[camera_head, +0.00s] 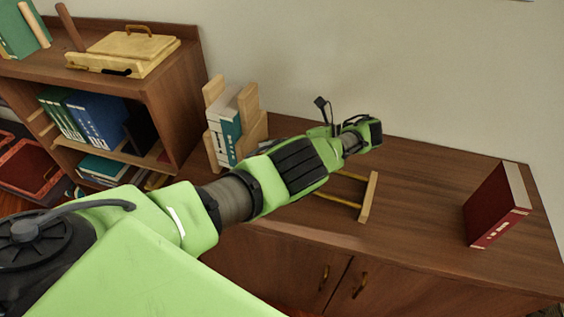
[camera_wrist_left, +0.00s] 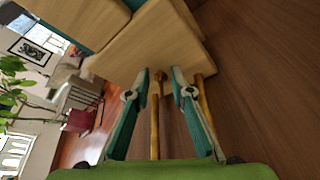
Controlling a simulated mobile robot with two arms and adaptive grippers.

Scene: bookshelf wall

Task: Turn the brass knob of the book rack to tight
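The book rack has wooden end boards, with pale and teal books between the left boards (camera_head: 248,112) and a bare right end board (camera_head: 368,197) joined by brass rods (camera_head: 340,198). In the left wrist view, a wooden board (camera_wrist_left: 135,50) faces me, and the small brass knob (camera_wrist_left: 159,76) shows in front of it on a rod. My left gripper (camera_wrist_left: 162,80) is open, its teal fingers on either side of the knob with small gaps visible. In the head view my left arm hides the knob and fingers. My right gripper is not in view.
A dark red book (camera_head: 495,205) stands at the right of the wooden cabinet top (camera_head: 415,185). A shelf (camera_head: 170,90) with books and a wooden box (camera_head: 125,52) is at the left. The wall is close behind. Bare cabinet top lies between the rack and the red book.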

